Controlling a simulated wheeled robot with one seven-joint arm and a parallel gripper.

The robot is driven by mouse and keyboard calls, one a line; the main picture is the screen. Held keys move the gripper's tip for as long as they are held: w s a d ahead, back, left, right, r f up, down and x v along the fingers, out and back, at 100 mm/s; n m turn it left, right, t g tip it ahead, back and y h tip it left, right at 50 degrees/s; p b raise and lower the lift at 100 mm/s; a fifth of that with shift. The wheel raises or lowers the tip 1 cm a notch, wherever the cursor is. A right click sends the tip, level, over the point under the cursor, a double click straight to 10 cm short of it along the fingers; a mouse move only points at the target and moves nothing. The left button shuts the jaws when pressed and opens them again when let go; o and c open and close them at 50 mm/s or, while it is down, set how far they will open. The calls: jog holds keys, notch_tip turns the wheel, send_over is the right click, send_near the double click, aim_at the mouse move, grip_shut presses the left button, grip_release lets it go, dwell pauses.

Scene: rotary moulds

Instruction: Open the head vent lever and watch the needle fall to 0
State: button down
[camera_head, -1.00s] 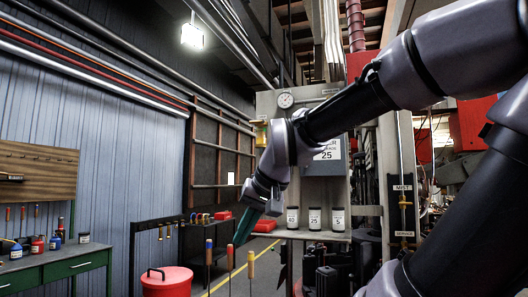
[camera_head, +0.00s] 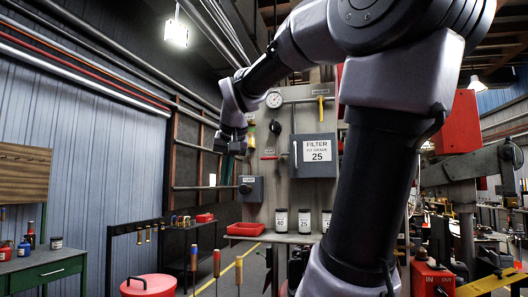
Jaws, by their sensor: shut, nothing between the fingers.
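A round white gauge (camera_head: 274,99) is mounted at the upper left of the grey panel (camera_head: 322,194). Its needle is too small to read. A yellow lever (camera_head: 321,112) hangs upright under a small label at the panel's top. A red lever (camera_head: 268,158) lies level under another label lower left. Neither label can be read, so I cannot tell which is the head vent lever. My gripper (camera_head: 227,172) points down, shut and empty, left of the gauge and red lever. It appears to touch neither.
A grey filter cabinet (camera_head: 314,156) marked 25 is on the panel. Several jars stand on a shelf beside a red tray (camera_head: 245,229). A red bin (camera_head: 148,287) stands lower left. My arm covers the panel's right side.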

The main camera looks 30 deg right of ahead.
jog(key=w+d+r+m+h, duration=0.2)
jog(key=w+d+r+h, duration=0.1)
jog(key=w+d+r, duration=0.4)
jog(key=w+d+r+m+h, duration=0.2)
jog(key=w+d+r, duration=0.5)
jog(key=d+r, duration=0.5)
jog(key=shift+w+r+m+h, duration=0.25)
jog(key=shift+r+m+h, duration=0.05)
jog(key=shift+r+h, duration=0.6)
send_over(270, 158)
jog(key=a, duration=0.4)
notch_tip(270, 158, down, 5)
jog(key=f, duration=0.2)
jog(key=d+f, duration=0.1)
jog(key=f, duration=0.1)
jog(key=shift+d+f, duration=0.15)
jog(key=shift+f, duration=0.05)
